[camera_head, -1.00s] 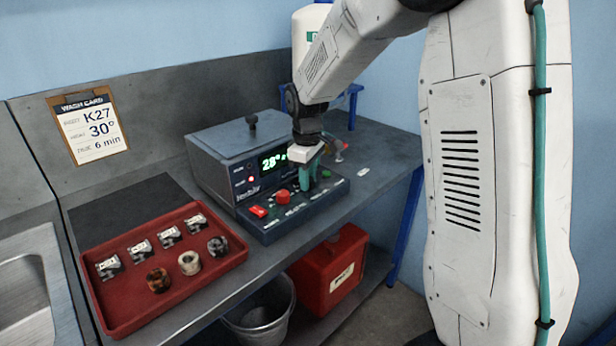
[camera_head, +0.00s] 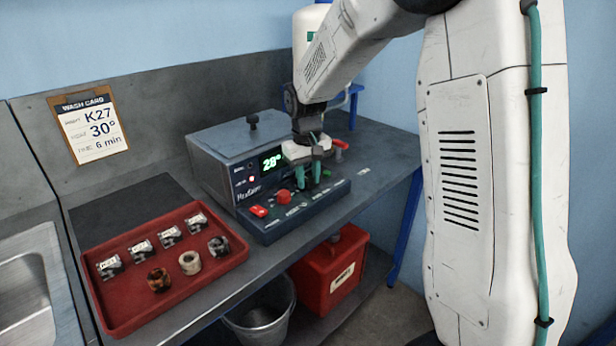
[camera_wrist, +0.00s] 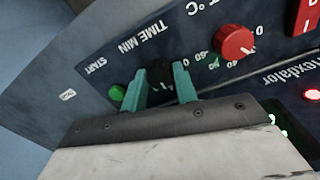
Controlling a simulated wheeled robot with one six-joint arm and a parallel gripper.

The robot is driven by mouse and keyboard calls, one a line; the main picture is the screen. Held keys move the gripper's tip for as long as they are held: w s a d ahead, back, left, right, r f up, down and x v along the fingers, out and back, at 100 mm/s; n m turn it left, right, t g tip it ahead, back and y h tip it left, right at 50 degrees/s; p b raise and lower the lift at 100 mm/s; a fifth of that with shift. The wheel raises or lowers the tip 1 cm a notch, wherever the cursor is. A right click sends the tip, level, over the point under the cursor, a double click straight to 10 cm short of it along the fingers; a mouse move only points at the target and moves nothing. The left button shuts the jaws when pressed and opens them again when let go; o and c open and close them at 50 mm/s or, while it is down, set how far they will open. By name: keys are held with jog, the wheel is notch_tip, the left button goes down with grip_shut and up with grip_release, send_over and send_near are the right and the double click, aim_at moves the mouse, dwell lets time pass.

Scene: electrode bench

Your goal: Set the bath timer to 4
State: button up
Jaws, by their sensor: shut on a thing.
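The ultrasonic-style bath (camera_head: 225,165) is a grey lidded box with a dark sloping control panel and a green display reading about 28°. Its timer knob (camera_wrist: 158,72), black, lies by the "TIME MIN" label in the wrist view. My gripper (camera_head: 312,180) has teal fingers and is shut on this knob; the fingers (camera_wrist: 160,85) stand on either side of it. The fingers hide much of the knob, and I cannot read its setting. A green start button (camera_wrist: 117,92) is beside the knob, and a red temperature knob (camera_wrist: 233,42) is on its other side.
A red tray (camera_head: 190,285) with several small holders and rings stands at the left. A wash card (camera_head: 90,128) on the wall reads K27, 30°, 6 min. A red switch (camera_head: 259,211) is on the panel. A red container (camera_head: 328,272) and bucket (camera_head: 262,318) are below.

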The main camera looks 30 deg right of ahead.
aim_at(307, 180)
dwell(0.4)
jog(key=o, duration=1)
notch_tip(307, 180, up, 8)
jog(key=shift+a+f, duration=0.1)
jog(key=shift+a, duration=0.05)
jog(key=shift+m+t, duration=0.3)
jog(key=shift+t, duration=0.4)
jog(key=s+a+r, duration=0.1)
jog(key=s, duration=1)
jog(key=s+a+r, duration=0.1)
jog(key=s+a, duration=0.1)
jog(key=s, duration=0.9)
jog(key=s+a+r, duration=0.1)
jog(key=s+r, duration=0.1)
jog(key=s, duration=0.9)
jog(key=shift+s+a, duration=0.2)
jog(key=shift+s, duration=0.05)
